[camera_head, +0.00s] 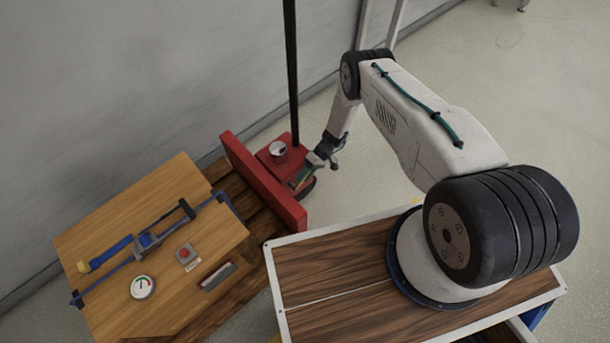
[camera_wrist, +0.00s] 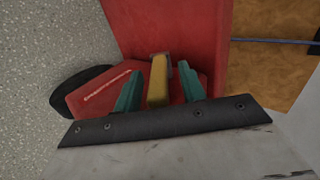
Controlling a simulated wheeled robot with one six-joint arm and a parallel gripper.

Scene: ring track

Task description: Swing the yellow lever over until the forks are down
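The yellow lever (camera_wrist: 158,80) shows in the wrist view, standing up from the red truck body. My gripper (camera_wrist: 159,88) is open, with one teal finger on each side of the lever and a narrow gap on both sides. In the head view my gripper (camera_head: 302,178) is low beside the red truck body (camera_head: 275,160), at its right end, and it hides the lever there. A tall red plate (camera_head: 262,182) stands at the front of the body. I cannot make out the forks; they seem hidden under the wooden load.
A wooden board (camera_head: 180,185) left of the red plate carries a blue sliding clamp (camera_head: 145,240), a red button (camera_head: 185,253) and a round gauge (camera_head: 142,287). A black pole (camera_head: 292,70) rises behind the body. The wall is at left; open floor lies to the right.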

